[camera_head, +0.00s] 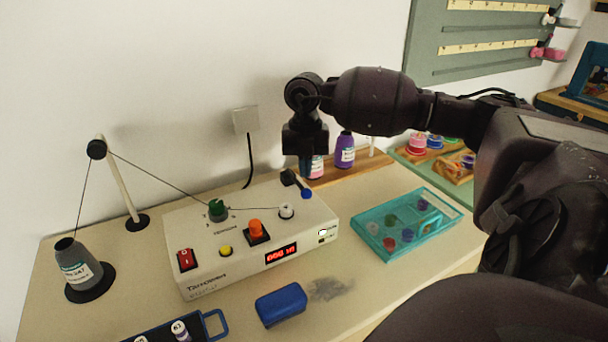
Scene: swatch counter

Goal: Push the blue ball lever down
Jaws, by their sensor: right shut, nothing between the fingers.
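The white control box (200,265) stands on the counter, with a digital display on its front. The blue ball (306,194) of the lever is at the box's back right corner, on a short black arm (290,178). My right gripper (304,153) comes in from the right and points down. It is shut and empty, above and slightly behind the lever. I see no clear contact between them; the exact gap is hard to judge. The fingertips are dark and hard to make out. My left gripper is out of view.
The box also carries a green knob (217,209), orange button (256,228), yellow button (225,251) and red switch (186,259). A blue case (281,305) lies in front. A teal tray (369,253) is right. Bottles (345,152) stand behind the gripper.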

